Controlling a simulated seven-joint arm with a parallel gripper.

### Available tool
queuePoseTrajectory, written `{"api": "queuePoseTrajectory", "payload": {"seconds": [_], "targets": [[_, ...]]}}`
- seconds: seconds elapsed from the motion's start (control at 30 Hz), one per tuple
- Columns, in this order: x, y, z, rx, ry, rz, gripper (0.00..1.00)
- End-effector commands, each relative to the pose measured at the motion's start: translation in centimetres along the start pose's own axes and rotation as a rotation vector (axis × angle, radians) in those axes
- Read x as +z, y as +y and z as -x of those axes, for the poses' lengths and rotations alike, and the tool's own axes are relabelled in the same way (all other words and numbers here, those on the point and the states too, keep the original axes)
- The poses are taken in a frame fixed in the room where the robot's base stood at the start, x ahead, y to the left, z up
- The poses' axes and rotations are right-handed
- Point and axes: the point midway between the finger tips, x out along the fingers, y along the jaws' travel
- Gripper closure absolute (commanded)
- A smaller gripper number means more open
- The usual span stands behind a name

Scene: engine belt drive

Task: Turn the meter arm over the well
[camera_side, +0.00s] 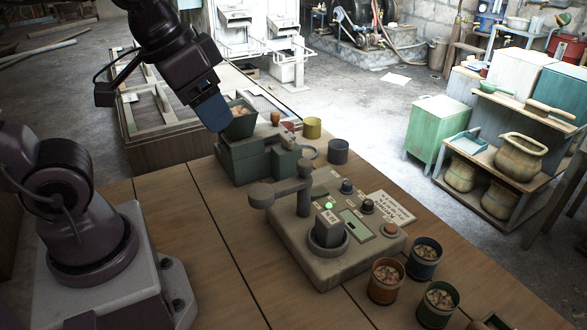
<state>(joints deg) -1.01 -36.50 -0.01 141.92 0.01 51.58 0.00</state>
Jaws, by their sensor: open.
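The meter (340,262) is a beige box on the wooden table. Its grey meter arm (283,189) sits on an upright post and reaches left, its round end (262,195) out past the box's left edge. The well (327,246) is a round dark collar at the box's front, apart from the arm's round end. A dark block with a small label stands in the well and hides its inside. My gripper (212,112) is up and left of the meter, by the green mill's hopper, away from the meter arm. Only one blue finger shows clearly.
The green mill (245,160) with its hopper (240,121) stands behind the meter. Several filled cups, one orange-brown (385,282), stand at the front right. The table left of the meter is clear.

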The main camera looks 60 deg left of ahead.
Motion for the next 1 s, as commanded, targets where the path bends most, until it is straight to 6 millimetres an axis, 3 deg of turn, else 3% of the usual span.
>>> {"api": "queuePoseTrajectory", "payload": {"seconds": [0.5,0.6,0.7,0.83,1.0], "targets": [[-11.5,-2.8,-9.9,-0.039,-0.376,0.194,0.42],[-13.2,-3.2,-11.3,-0.048,-0.404,0.233,0.42],[-14.7,-3.3,-11.1,-0.053,-0.395,0.264,0.42],[-14.6,-3.3,-11.0,-0.060,-0.402,0.294,0.42],[-13.6,-3.3,-13.2,-0.060,-0.404,0.295,0.42]]}}
